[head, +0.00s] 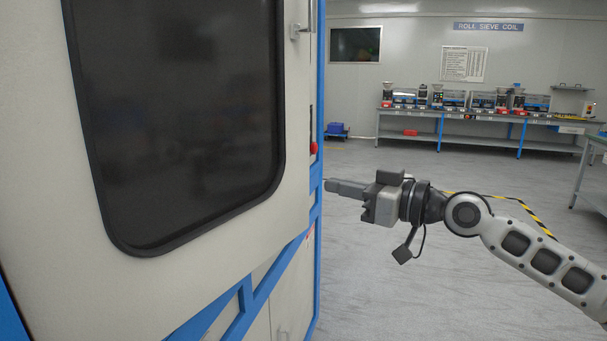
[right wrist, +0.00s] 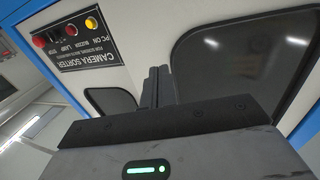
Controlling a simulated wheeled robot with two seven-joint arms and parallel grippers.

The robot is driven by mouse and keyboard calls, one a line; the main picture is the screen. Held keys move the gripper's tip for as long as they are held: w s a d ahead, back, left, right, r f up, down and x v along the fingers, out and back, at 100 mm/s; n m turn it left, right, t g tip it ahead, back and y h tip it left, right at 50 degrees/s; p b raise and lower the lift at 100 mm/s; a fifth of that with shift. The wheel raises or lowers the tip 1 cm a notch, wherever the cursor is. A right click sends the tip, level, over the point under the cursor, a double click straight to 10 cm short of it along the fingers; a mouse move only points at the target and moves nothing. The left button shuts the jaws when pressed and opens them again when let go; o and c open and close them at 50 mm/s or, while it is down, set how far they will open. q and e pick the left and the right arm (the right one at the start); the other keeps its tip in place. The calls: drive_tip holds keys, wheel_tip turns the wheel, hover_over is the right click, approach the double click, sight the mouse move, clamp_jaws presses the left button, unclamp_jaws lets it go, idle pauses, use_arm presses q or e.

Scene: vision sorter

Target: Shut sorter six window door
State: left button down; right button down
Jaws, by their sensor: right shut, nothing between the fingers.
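The sorter's white door panel (head: 293,195) with a large dark window (head: 185,115) fills the left of the head view, close to me. Its lower edge slants across the blue frame below; I cannot tell how far it stands open. A metal handle (head: 299,30) shows at its upper right. My right gripper (head: 333,186) is shut and empty, pointing left at the sorter's blue edge. In the right wrist view its closed fingers (right wrist: 158,85) point at the white sorter face between two dark windows. I cannot tell if they touch it. My left gripper is not in view.
A black "CAMERA SORTER" label panel (right wrist: 85,48) with several buttons shows upside down in the right wrist view. A red knob (head: 313,148) sits on the sorter's edge. A bench with several machines (head: 470,113) stands far back. The grey floor between is clear.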

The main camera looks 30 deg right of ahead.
sight(289, 176)
drive_tip(key=p+x, duration=0.4)
drive_tip(key=x, duration=0.3)
drive_tip(key=shift+r, duration=0.1)
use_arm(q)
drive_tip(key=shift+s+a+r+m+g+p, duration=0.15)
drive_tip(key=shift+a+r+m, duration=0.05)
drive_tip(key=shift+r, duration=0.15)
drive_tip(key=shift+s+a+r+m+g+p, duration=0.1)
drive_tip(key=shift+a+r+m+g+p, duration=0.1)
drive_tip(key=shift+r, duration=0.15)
use_arm(e)
drive_tip(key=shift+w+a, duration=0.15)
drive_tip(key=shift+w, duration=0.2)
